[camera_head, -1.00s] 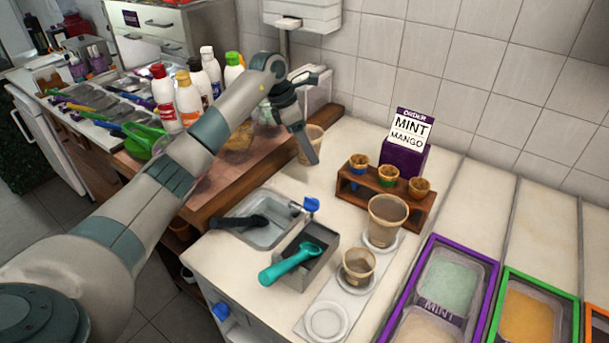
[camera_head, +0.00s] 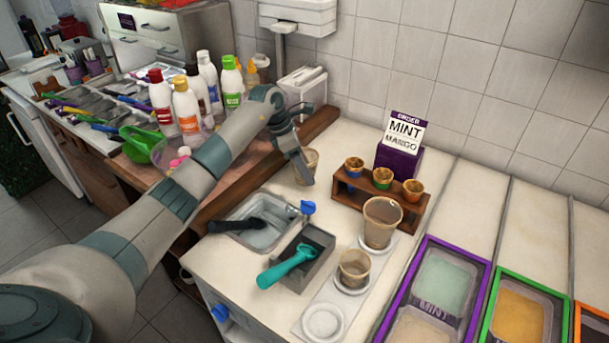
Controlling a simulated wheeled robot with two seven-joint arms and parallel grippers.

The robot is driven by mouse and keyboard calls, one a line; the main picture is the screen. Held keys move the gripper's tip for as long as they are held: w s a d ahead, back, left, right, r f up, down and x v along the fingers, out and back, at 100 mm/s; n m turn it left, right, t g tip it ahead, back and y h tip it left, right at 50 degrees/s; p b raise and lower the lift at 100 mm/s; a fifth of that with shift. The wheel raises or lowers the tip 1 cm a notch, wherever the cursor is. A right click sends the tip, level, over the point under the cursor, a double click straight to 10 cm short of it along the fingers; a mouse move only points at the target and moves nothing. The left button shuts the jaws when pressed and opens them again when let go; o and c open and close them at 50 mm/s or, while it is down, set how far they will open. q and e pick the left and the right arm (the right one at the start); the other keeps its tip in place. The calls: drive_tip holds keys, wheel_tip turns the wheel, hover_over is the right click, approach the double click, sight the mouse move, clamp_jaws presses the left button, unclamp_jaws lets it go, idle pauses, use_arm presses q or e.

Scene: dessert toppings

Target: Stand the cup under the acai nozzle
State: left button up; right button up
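A clear, brownish cup (camera_head: 311,160) is at the back left of the pale counter, beside the wooden edge. My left gripper (camera_head: 304,168) reaches over from the left with a finger down across the cup's near side. It appears shut on the cup, though the far finger is hidden. I cannot tell whether the cup's base touches the counter. A white unit (camera_head: 298,14) hangs on the tiled wall above and behind; no acai label or clear nozzle shows. My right gripper is out of view.
Two more cups (camera_head: 382,222) (camera_head: 354,268) stand on round pads to the right. A wooden rack of small cones (camera_head: 381,200), a sink (camera_head: 262,236) and a grey bin with a teal scoop (camera_head: 290,263) are nearby. Bottles (camera_head: 187,108) stand behind my arm.

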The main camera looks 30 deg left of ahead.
use_arm(q)
drive_tip(key=shift+f+p, duration=0.7)
drive_tip(key=shift+f, duration=1.1)
drive_tip(key=shift+f, duration=0.15)
drive_tip(key=shift+f+b, duration=0.15)
drive_tip(key=shift+b, duration=0.15)
drive_tip(key=o, duration=1)
drive_tip(key=shift+r, duration=0.25)
